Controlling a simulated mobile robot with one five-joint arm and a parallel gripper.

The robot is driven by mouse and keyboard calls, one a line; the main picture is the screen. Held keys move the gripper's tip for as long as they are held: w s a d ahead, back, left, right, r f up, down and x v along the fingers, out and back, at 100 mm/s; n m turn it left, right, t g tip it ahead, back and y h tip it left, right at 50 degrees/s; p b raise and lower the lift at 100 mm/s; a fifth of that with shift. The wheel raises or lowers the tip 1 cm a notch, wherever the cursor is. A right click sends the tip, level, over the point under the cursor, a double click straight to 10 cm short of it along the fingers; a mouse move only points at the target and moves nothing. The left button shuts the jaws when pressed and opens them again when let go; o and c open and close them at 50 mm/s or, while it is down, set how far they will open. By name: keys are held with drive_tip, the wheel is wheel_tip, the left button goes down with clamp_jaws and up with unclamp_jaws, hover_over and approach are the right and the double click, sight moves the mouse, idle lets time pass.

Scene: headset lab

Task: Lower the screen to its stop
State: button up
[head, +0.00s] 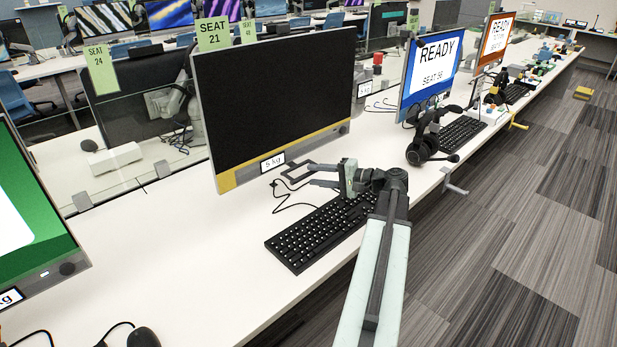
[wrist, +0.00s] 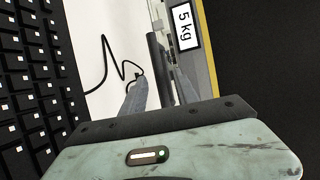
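The screen (head: 275,95) is a large black monitor with a silver frame and a yellow strip along its bottom edge. A "5 kg" label (head: 272,162) is on that edge and also shows in the wrist view (wrist: 184,29). The screen stands upright and looks slightly tilted, with its lower edge above the desk. My gripper (head: 312,175) is just in front of this edge, right of the label. In the wrist view its fingers (wrist: 157,88) are apart, with a dark bar (wrist: 154,60) under the screen between or just beyond them. I cannot tell whether they touch it.
A black keyboard (head: 318,232) lies on the white desk (head: 190,255) below my gripper, with a cable beside it. A headset (head: 427,140) stands to the right. A "READY" screen (head: 433,62) is farther along. A green screen (head: 35,215) is at left. The desk at front left is mostly clear.

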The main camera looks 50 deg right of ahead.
sight(308, 174)
drive_tip(key=x, duration=0.3)
drive_tip(key=shift+w+f, duration=0.1)
clamp_jaws()
idle(1.4)
